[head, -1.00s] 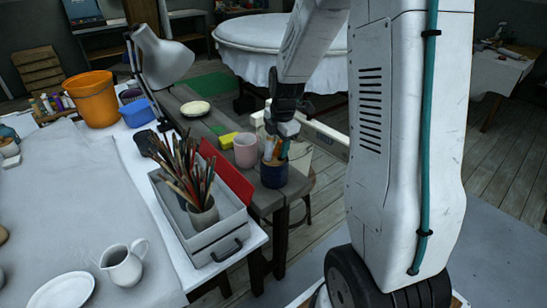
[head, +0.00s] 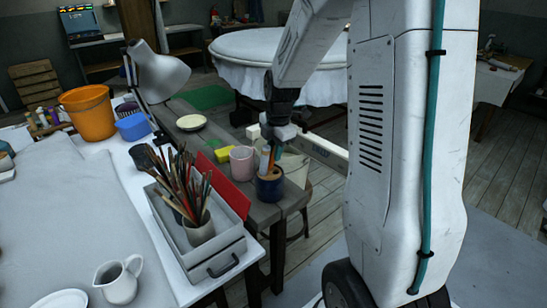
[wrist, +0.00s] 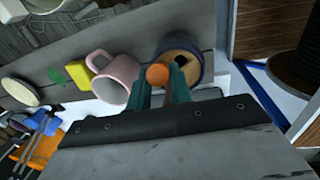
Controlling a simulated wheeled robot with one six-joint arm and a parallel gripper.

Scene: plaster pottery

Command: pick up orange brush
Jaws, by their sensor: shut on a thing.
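The orange brush shows in the wrist view as a round orange end (wrist: 157,75) between my teal fingertips. My gripper (wrist: 160,82) is shut on it. In the head view my gripper (head: 268,160) points down over the dark blue cup (head: 270,188), with a bit of the orange brush between the fingers at the cup's mouth. The cup also shows in the wrist view (wrist: 196,58), with its pale brown inside partly visible. The brush's lower part is hidden, so I cannot tell how deep it sits in the cup.
A pink mug (head: 242,161) stands close beside the cup on the dark bench, with a yellow block (head: 223,155) and a pale dish (head: 191,122) further back. A grey box (head: 220,249) with a red lid and a pot of several brushes (head: 200,228) stands nearer.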

